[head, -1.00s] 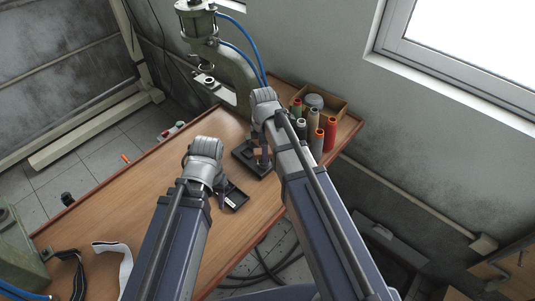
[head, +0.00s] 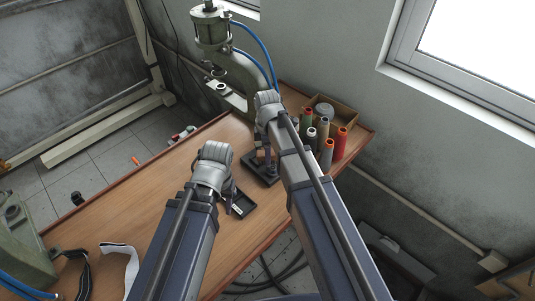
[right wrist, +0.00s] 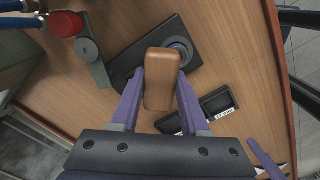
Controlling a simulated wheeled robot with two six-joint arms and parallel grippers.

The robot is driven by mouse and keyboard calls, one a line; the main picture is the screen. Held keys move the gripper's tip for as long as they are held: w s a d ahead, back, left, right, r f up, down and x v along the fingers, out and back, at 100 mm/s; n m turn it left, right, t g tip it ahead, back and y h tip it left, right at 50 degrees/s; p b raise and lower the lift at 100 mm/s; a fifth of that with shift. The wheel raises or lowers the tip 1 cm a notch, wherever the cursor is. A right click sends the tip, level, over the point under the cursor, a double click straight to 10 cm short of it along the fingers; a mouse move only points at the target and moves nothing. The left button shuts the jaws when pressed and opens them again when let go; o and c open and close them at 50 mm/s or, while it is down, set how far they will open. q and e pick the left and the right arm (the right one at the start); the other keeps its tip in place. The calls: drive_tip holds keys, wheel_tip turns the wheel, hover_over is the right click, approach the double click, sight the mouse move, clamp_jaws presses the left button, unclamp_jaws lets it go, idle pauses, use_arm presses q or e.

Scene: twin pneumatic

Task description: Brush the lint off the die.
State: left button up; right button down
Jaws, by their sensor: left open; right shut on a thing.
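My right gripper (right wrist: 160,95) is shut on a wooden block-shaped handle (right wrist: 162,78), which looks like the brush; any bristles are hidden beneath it. It is over a black pad (right wrist: 125,65), also visible in the head view (head: 262,178). A round dark piece with a blue-grey ring (right wrist: 181,47), perhaps the die, sits on the pad just beyond the handle, partly covered by it. I cannot make out lint. My left gripper (head: 232,198) is open beside a small black tray (head: 244,207); its fingertips are mostly hidden by its wrist.
The black tray with a white label (right wrist: 212,104) lies close to the pad. A green press (head: 238,65) stands at the back. Several thread spools (head: 326,140) and a cardboard box (head: 345,112) are right of my right arm.

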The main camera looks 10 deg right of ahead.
drive_tip(key=shift+r+p, duration=2.65)
drive_tip(key=shift+r, duration=0.25)
wheel_tip(320, 180, up, 3)
drive_tip(key=p, duration=0.3)
drive_tip(key=shift+r, duration=0.1)
